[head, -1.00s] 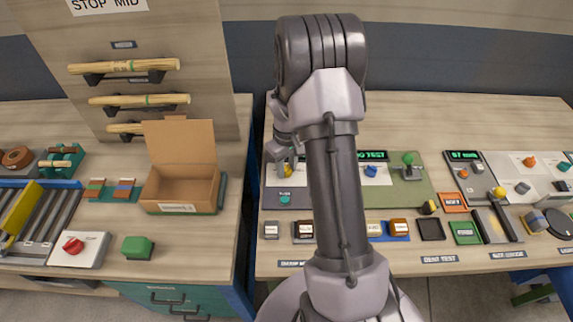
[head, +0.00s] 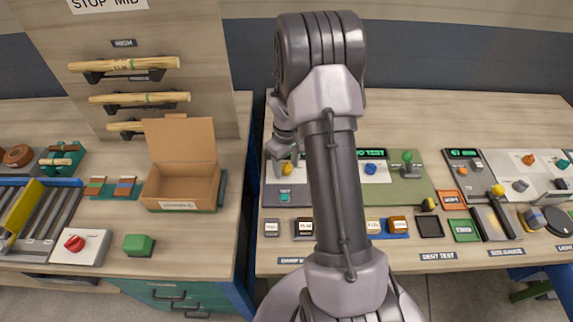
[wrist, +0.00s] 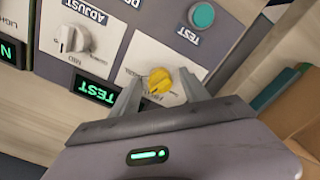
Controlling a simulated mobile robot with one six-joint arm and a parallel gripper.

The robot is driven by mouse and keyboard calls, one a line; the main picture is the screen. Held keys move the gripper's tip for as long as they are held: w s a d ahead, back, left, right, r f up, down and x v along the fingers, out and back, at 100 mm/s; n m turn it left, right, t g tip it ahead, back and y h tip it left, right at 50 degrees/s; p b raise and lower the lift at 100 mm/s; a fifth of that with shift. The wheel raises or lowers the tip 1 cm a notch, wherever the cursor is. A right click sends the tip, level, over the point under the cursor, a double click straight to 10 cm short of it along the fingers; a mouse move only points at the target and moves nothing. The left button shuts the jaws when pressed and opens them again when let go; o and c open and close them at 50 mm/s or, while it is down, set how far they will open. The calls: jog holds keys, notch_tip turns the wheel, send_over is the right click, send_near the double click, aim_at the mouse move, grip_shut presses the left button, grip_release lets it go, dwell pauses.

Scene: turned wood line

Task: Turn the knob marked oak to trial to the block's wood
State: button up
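A yellow knob (wrist: 158,80) stands on a pale panel in the wrist view, with small lettering around it that I cannot read. My gripper (wrist: 160,74) has its two fingers apart, one on each side of this knob. I see a gap on both sides, so the fingers do not look closed on it. In the head view the yellow knob (head: 287,168) is partly hidden by my gripper (head: 281,166). Small labelled wood blocks (head: 397,225) lie along the front of the bench; which block the task means is unclear.
A teal button (wrist: 202,15) and a white knob (wrist: 75,39) flank the yellow knob. A lit green display (wrist: 95,92) reads TEST. A blue knob (head: 371,168) and a green-topped lever (head: 407,158) stand to the right. An open cardboard box (head: 182,188) is at left.

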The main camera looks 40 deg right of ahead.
aim_at(286, 166)
notch_tip(286, 166, up, 17)
jog(key=p, duration=0.5)
jog(key=shift+r, duration=0.2)
